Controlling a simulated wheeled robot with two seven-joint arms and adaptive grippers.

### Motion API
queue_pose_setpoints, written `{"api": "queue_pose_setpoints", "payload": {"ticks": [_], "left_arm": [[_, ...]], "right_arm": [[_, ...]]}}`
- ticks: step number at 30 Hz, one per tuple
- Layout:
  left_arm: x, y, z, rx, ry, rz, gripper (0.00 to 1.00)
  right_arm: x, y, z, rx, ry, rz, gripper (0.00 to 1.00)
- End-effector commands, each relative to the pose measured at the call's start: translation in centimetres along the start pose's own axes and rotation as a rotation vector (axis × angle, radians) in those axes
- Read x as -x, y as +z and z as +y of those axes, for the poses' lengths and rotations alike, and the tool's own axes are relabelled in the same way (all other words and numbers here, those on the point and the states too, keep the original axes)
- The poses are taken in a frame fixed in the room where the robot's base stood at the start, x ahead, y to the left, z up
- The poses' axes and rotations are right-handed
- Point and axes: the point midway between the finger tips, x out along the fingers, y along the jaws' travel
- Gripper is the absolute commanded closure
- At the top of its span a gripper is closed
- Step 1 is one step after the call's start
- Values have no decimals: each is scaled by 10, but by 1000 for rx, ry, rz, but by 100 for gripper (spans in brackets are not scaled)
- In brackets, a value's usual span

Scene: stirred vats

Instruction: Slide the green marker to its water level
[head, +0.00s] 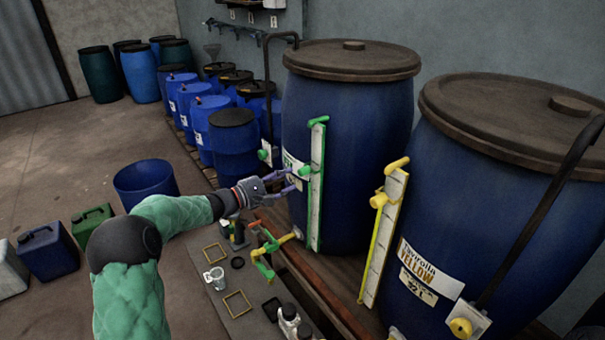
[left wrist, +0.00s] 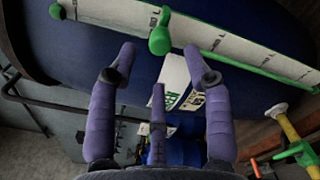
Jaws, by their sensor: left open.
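The green marker (head: 304,170) is a round knob on the white scale of the green-ended gauge (head: 317,190), upright on the front of the left large blue vat (head: 345,130). In the left wrist view the marker (left wrist: 160,40) sits on the white strip just beyond my fingertips. My left gripper (head: 289,181) is open beside the marker, with nothing between its purple fingers. The fingers show in the left wrist view (left wrist: 160,68), apart from the marker. I cannot make out the water level on the gauge. My right gripper is not in view.
A second vat (head: 425,235) with a yellow gauge (head: 385,240) and yellow marker (head: 379,200) stands to the right. A green-handled valve (head: 262,262) is below my gripper, above a bench (head: 235,325) with small items. Blue drums (head: 235,140) stand behind.

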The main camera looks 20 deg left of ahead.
Motion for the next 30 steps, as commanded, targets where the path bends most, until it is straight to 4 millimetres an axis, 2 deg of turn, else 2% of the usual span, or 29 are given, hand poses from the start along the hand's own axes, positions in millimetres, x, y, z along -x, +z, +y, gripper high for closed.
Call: {"api": "queue_pose_setpoints", "payload": {"ticks": [3,10,15,23,24,29,30], "left_arm": [[-23,0,-1,0,-1,-2,50],[-53,0,-1,0,-1,-1,50],[-62,0,-1,1,-1,1,50],[-64,0,-1,1,-1,2,50],[-63,0,-1,1,-1,2,53],[-63,0,-1,1,-1,2,98],[-63,0,-1,1,-1,2,100]], "right_arm": [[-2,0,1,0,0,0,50],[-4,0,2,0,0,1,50],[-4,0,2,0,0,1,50],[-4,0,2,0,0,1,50],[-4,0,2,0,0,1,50],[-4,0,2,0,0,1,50],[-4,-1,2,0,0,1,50]]}}
